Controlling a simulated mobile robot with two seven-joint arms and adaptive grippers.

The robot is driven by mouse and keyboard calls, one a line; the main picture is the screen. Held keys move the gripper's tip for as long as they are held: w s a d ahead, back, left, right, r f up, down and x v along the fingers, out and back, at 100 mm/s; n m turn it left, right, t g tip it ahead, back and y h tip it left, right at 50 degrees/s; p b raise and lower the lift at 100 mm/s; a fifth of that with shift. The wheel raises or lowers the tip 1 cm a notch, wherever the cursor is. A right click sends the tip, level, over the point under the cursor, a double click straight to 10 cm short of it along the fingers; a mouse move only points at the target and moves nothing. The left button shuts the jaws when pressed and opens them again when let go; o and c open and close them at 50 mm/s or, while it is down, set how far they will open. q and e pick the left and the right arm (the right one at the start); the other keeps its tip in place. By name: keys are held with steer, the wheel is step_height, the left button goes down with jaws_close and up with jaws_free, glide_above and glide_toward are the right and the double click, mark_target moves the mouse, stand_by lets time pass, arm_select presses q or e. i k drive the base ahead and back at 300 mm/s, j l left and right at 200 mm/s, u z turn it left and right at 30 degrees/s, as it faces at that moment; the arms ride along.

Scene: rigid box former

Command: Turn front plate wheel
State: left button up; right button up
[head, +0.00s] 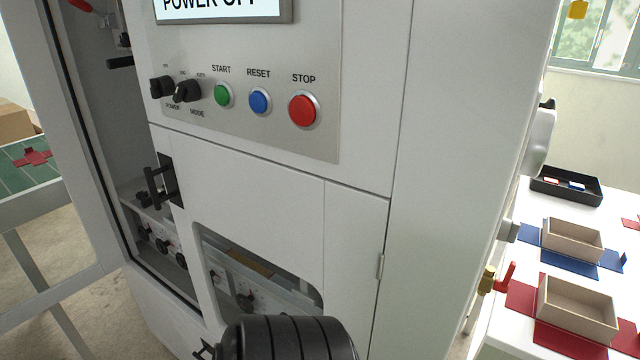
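The white machine (250,185) fills the middle of the head view. Several small black knobs sit inside it: one (162,246) shows in a row through the side doorway at left, and another (245,301) shows through the lower front opening. I cannot tell which of them is the front plate wheel. A dark ribbed rounded part (286,340) at the bottom centre covers part of the lower opening; I cannot tell whether it is mine. Neither of my grippers can be made out in the view.
The control panel (240,110) has two black selectors and green, blue and red buttons. A black handle (160,186) juts out below it. A framed door (50,150) stands open at left. A white table (515,268) with box trays is at right.

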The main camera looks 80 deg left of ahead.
mark_target(162, 246)
steer(key=u, duration=3.45)
steer(key=i+j+z, duration=0.2)
steer(key=z, duration=0.15)
steer(key=i+j+z, duration=0.15)
steer(key=j+z, duration=0.15)
steer(key=j, duration=0.2)
steer(key=i+j+z, duration=0.15)
steer(key=j+z, duration=0.55)
steer(key=i+j, duration=0.05)
steer(key=j, duration=0.05)
